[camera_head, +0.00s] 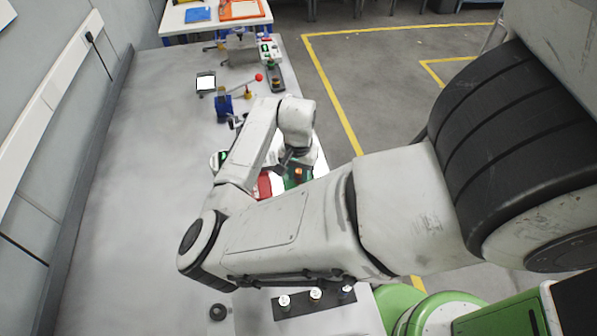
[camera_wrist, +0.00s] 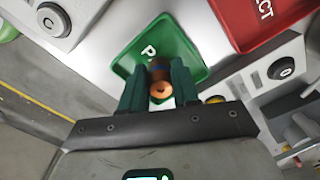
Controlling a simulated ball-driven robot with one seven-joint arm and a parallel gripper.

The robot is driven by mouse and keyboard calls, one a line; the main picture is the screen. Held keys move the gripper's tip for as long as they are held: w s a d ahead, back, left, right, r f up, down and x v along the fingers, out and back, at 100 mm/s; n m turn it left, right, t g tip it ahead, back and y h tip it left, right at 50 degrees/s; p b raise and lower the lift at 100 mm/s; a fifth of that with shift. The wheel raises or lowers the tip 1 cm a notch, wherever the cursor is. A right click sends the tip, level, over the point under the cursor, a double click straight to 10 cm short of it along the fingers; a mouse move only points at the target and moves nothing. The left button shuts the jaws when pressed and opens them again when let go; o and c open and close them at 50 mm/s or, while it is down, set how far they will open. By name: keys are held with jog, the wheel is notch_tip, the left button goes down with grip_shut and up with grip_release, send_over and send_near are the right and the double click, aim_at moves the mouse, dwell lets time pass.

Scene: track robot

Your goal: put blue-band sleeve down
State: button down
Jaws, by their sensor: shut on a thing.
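In the wrist view a copper-coloured sleeve (camera_wrist: 160,90) with a dark bluish band sits between the two green fingers of my gripper (camera_wrist: 159,88), which is shut on it. Its round end with a hole faces the camera. The sleeve overlaps a green tray (camera_wrist: 186,55) marked with a letter P, the rest of the word covered. I cannot tell whether it touches the tray floor. In the head view the green tray (camera_head: 291,184) is partly hidden by my arm.
A red tray (camera_wrist: 240,24) with "CT" showing lies beside the green one. Round pads marked C (camera_wrist: 53,19) and O (camera_wrist: 282,68) flank them. Further along the bench are a red-knobbed lever (camera_head: 258,77) and a small screen (camera_head: 206,82). The bench's left side is bare.

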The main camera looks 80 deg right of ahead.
aim_at(298, 172)
jog(key=shift+f, duration=0.15)
jog(key=c, duration=0.8)
grip_release()
notch_tip(298, 172, up, 12)
jog(key=shift+r+b, duration=0.2)
jog(key=shift+b, duration=0.2)
